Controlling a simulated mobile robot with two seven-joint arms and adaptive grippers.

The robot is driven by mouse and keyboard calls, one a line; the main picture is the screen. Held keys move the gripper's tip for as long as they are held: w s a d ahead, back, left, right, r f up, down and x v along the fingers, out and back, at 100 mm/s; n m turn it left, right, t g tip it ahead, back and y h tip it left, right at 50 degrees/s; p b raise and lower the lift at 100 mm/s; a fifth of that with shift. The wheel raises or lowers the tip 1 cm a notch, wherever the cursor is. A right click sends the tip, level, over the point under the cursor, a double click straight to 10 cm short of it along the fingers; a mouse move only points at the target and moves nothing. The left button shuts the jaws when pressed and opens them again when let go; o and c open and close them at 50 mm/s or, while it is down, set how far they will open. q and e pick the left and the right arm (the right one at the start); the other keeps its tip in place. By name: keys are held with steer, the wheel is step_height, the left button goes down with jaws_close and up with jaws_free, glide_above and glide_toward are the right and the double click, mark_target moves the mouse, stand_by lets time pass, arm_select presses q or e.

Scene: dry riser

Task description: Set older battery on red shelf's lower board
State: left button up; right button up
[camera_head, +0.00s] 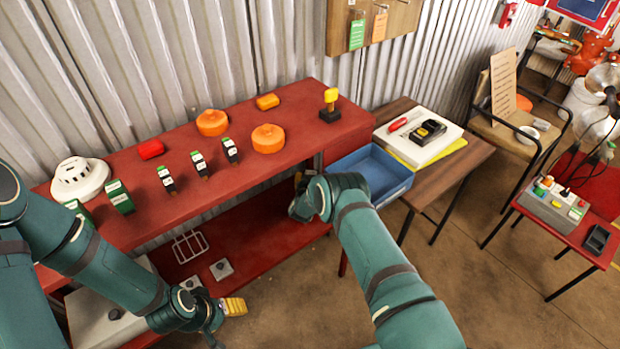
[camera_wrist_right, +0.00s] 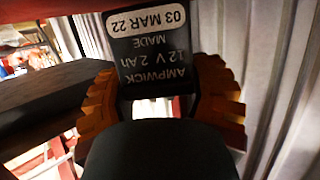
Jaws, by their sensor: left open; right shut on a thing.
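The red shelf has an upper board (camera_head: 215,190) and a lower board (camera_head: 258,232). My right gripper is shut on a dark battery (camera_wrist_right: 150,45) between its orange fingers (camera_wrist_right: 158,88). The label reads upside down in the right wrist view: AMPWICK, 12 V 2 Ah, made 03 MAR 22. In the head view my right arm reaches to the shelf's right end, between the boards; its fingers and the battery are hidden there. My left gripper (camera_head: 236,307) is open and empty, low in front of the shelf. I cannot pick out another battery for certain.
The upper board carries a smoke detector (camera_head: 80,178), orange discs (camera_head: 268,138) and several small dark devices. A wire rack (camera_head: 190,246) and grey blocks (camera_head: 221,268) are on the lower board's left. A blue tray (camera_head: 372,172) and a black device (camera_head: 428,131) are at right.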

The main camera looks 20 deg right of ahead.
steer(key=shift+f, duration=0.1)
steer(key=o, duration=1.3)
steer(key=shift+s+f, duration=0.15)
steer(key=shift+f, duration=0.05)
steer(key=shift+o, duration=0.2)
steer(key=shift+r, duration=0.45)
steer(key=s+a+r+n+g+y+p, duration=0.1)
steer(key=s+a+r+g+y, duration=0.2)
steer(key=s, duration=1.1)
steer(key=s+a+r+n+g+y+p, duration=0.1)
steer(key=s+a+r+g+y, duration=0.2)
steer(key=s, duration=1.2)
steer(key=s+a+r+n+g+y+p, duration=0.1)
steer(key=s+a+r+g+y, duration=0.3)
steer(key=s, duration=1)
steer(key=a+g, duration=0.1)
steer(key=a, duration=0.2)
steer(key=shift+s+a+r+g+p, duration=0.15)
steer(key=shift+a+r+g+p, duration=0.15)
steer(key=shift+a+r+p, duration=0.1)
